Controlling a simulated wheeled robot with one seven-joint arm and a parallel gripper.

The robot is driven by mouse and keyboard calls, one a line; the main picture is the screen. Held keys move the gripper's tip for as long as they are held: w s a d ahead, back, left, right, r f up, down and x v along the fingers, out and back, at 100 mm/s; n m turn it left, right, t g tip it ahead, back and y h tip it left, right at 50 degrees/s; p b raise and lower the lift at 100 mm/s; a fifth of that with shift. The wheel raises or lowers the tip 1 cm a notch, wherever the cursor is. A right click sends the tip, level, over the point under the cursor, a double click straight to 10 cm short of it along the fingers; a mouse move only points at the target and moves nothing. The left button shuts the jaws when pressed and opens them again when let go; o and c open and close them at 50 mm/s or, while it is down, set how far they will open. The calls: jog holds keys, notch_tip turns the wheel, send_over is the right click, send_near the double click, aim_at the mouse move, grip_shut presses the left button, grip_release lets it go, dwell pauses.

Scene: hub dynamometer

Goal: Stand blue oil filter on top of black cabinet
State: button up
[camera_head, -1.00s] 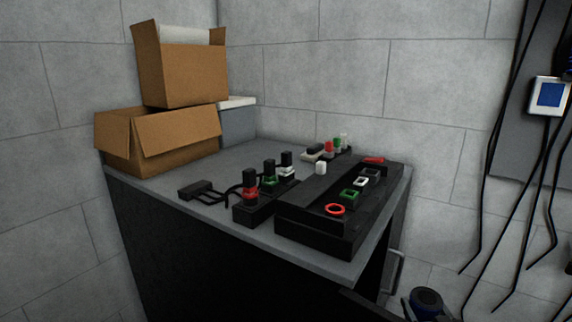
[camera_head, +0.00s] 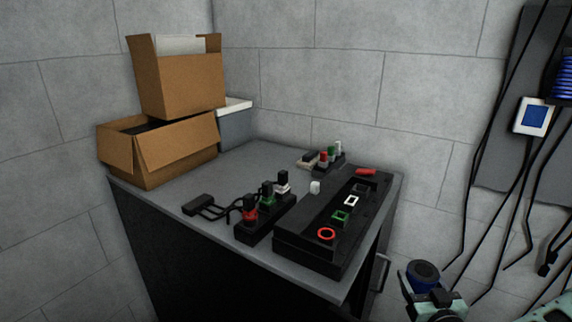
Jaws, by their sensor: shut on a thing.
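The black cabinet (camera_head: 150,245) has a grey top (camera_head: 262,158) with a dark front below it. The blue oil filter (camera_head: 424,272), short and cylindrical with a dark ring-shaped end, is at the lower right, off the cabinet's right side. My gripper (camera_head: 428,291) is shut on the filter, which looks slightly tilted. The filter's lower part and most of the fingers are hidden or cut off by the frame edge.
Two cardboard boxes (camera_head: 180,85) are stacked at the back left beside a grey bin (camera_head: 235,128). A black panel (camera_head: 330,235) and a plug strip (camera_head: 264,218) cover the front right. Bare top remains at centre and front left. Cables hang from the right wall.

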jog(key=shift+a+f+y+b, duration=0.25)
jog(key=shift+f+b, duration=0.4)
jog(key=shift+b, duration=0.45)
jog(key=s+a+f+n+g+y+b, duration=0.2)
jog(key=f+b, duration=0.6)
jog(key=b, duration=0.4)
jog(key=s+a+f+n+g+y+b, duration=0.1)
jog(key=a+f+n+g+y+b, duration=0.2)
jog(key=b, duration=1)
jog(key=s+a+f+n+g+y+b, duration=0.2)
jog(key=a+f+n+y+b, duration=0.4)
jog(key=f+y+b, duration=0.3)
notch_tip(320, 180, down, 4)
jog(key=g+b, duration=0.1)
jog(key=b, duration=0.2)
jog(key=shift+s+f, duration=0.15)
jog(key=shift+s, duration=0.2)
jog(key=shift+a+y, duration=0.15)
jog(key=shift+y, duration=0.1)
